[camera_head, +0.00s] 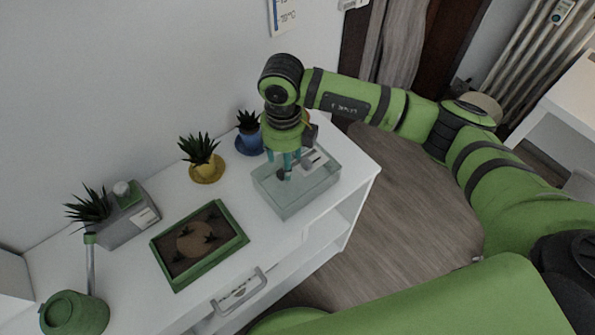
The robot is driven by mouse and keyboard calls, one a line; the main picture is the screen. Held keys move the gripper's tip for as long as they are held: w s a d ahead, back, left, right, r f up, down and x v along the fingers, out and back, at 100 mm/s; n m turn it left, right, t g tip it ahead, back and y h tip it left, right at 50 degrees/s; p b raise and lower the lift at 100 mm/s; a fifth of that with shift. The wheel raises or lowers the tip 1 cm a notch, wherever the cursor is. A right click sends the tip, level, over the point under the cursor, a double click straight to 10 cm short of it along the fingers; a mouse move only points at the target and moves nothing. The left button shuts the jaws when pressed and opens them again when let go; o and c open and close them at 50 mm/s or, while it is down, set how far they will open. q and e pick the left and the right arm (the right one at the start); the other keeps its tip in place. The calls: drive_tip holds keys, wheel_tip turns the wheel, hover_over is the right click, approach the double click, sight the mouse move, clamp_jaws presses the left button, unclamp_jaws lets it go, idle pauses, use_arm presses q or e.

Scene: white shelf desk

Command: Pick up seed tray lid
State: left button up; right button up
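The seed tray lid (304,199), a clear pale box-shaped cover, rests on the white desk near its right end. My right gripper (285,172) points down at the lid's top, its teal fingertips close to a small dark knob (281,174). I cannot tell whether the fingers are closed on the knob or only beside it. The green seed tray (215,256), filled with brown soil and small dark plants, lies to the left of the lid, apart from it. My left gripper is not in view.
Potted plants in a yellow pot (206,172) and a blue pot (250,142) stand along the wall. A grey planter box (125,224) and a green watering can (75,314) are at left. A small handled grey item (240,289) is at the desk's front edge.

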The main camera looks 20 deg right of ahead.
sight(281, 173)
drive_tip(key=shift+d+f, duration=0.1)
drive_tip(key=shift+f, duration=0.2)
drive_tip(key=f+p, duration=0.2)
drive_tip(key=f, duration=0.1)
drive_tip(key=w+a+f+p, duration=0.1)
drive_tip(key=f, duration=0.1)
drive_tip(key=shift+f, duration=0.65)
drive_tip(key=shift+a, duration=0.1)
clamp_jaws()
